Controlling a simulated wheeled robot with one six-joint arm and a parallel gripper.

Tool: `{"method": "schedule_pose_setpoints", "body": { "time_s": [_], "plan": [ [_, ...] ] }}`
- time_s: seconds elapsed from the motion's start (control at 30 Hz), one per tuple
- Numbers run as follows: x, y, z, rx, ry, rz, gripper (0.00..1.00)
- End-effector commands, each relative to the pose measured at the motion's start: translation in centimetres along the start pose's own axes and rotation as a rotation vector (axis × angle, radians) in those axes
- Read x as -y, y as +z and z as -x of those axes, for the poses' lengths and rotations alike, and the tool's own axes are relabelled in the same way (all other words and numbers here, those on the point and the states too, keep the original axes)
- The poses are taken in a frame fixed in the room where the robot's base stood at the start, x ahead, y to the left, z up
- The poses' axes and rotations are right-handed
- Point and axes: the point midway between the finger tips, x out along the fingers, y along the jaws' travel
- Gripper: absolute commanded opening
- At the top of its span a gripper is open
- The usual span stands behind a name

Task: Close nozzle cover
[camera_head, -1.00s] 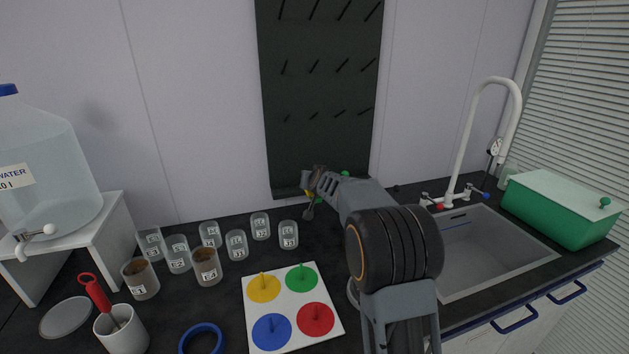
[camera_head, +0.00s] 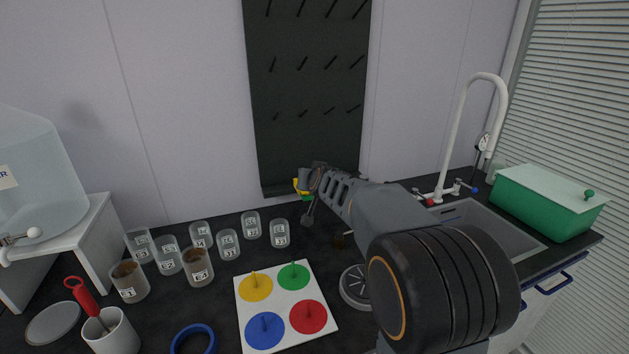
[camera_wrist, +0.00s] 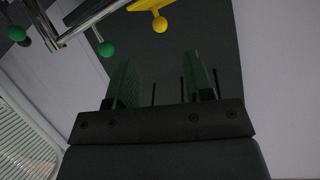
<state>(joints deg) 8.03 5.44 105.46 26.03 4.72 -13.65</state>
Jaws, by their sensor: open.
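In the wrist view, my gripper (camera_wrist: 160,66) is open, with nothing between its two dark green fingers. Just beyond the fingertips is a yellow ball knob (camera_wrist: 160,24) on a short yellow arm. Left of it, metal rods (camera_wrist: 75,31) carry a green ball (camera_wrist: 106,49) and a second green ball (camera_wrist: 17,33). The knobs are apart from my fingers. In the head view, a small yellow part (camera_head: 301,186) shows beside my arm's far end. My arm hides most of what is there. I cannot tell which part is the nozzle cover, or whether it is open.
A dark pegboard (camera_head: 308,95) hangs on the wall behind my arm. Labelled jars (camera_head: 198,266) stand on the left of the black worktop, near a white board (camera_head: 243,336) with coloured discs. A sink (camera_head: 475,222), white tap (camera_head: 458,135) and green box (camera_head: 540,207) are at the right.

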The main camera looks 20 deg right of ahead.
Motion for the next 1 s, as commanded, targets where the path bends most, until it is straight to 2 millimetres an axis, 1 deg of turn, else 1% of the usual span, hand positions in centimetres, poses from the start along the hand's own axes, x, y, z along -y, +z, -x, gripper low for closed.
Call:
{"method": "schedule_pose_setpoints", "body": {
  "time_s": [0.03,0.1,0.3,0.47,0.87,0.93,0.97,1.0],
  "plan": [
    [0.0,-0.1,0.9,-0.002,0.000,0.001,0.47],
    [0.0,-0.1,1.8,-0.001,0.000,0.001,0.47],
    [0.0,0.0,3.1,0.001,0.000,0.001,0.47],
    [0.0,0.1,3.4,0.002,0.000,0.001,0.47],
    [0.0,0.1,3.4,0.004,0.000,-0.003,0.47],
    [0.1,0.6,3.4,0.030,-0.005,-0.012,0.47],
    [0.1,1.2,3.4,0.056,-0.007,-0.012,0.47],
    [0.1,2.4,3.4,0.104,-0.009,-0.011,0.47]
  ]
}}
